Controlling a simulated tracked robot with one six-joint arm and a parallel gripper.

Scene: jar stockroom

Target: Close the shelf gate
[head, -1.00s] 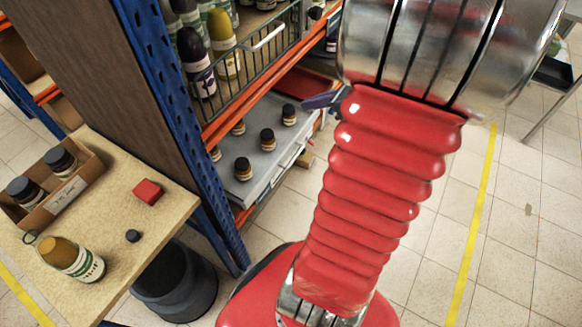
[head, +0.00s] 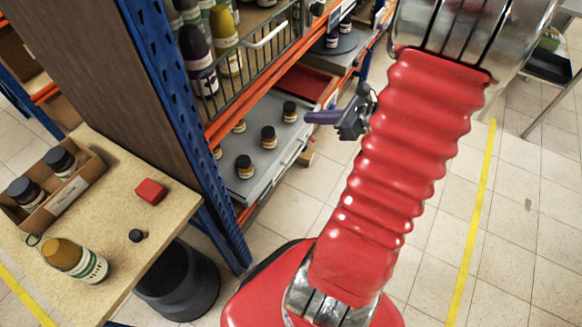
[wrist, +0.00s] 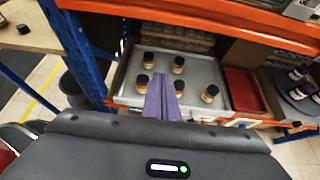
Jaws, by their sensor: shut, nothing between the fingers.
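The shelf gate (head: 262,68) is a grey wire grid with a pale handle (head: 270,35), in front of the bottles on the upper shelf in the head view. In the wrist view my gripper (wrist: 161,98) appears in front of the lower tray; the gate is not identifiable there.
Below the gate, a grey tray (head: 256,178) holds several small jars, with a red bin (head: 305,85) beyond. The blue rack post (head: 185,110) stands left, near a table (head: 110,215) with a box, a bottle and a red block.

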